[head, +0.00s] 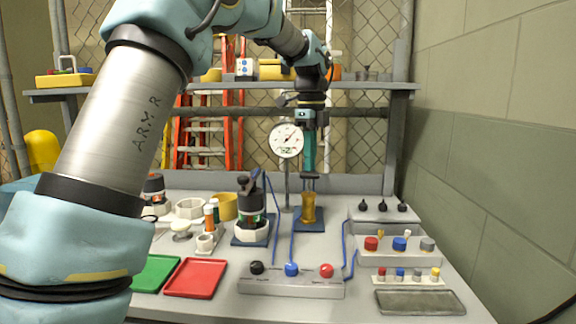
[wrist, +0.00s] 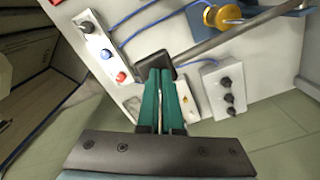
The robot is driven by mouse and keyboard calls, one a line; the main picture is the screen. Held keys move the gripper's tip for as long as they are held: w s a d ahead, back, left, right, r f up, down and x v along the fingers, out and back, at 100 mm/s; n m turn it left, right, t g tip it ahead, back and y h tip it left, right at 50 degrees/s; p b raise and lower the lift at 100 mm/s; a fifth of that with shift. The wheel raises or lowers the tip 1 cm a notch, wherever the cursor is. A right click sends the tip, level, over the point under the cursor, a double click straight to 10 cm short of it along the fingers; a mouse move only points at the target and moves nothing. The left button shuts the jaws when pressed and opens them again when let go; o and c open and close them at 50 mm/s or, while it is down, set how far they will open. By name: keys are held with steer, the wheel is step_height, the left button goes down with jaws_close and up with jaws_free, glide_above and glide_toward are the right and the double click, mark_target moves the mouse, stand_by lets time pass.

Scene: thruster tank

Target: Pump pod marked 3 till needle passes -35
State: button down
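A round white gauge (head: 287,139) stands on a thin post at the back middle of the bench. Its needle slants toward the upper right, but the scale is too small to read. A dark pod (head: 249,205) sits in a white collar on a blue plate; another dark-topped pod (head: 153,188) stands at the left. No mark 3 is readable. My gripper (head: 310,180) points down above a yellow spool-shaped piece (head: 308,208), right of the gauge.
A panel (head: 291,287) with black, blue and red knobs stands at the front, joined to blue tubes. Knob boxes (head: 384,218) stand at the right. Red (head: 195,278) and green (head: 155,273) trays lie front left; a grey tray (head: 420,302) lies front right.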

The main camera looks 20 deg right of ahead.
step_height(320, 180, down, 9)
steer(key=b, duration=0.4)
step_height(320, 180, up, 13)
steer(key=p, duration=1.3)
steer(key=shift+f, duration=0.2)
step_height(320, 180, down, 13)
steer(key=b, duration=0.6)
step_height(320, 180, up, 13)
steer(key=p, duration=1.2)
steer(key=shift+r, duration=0.15)
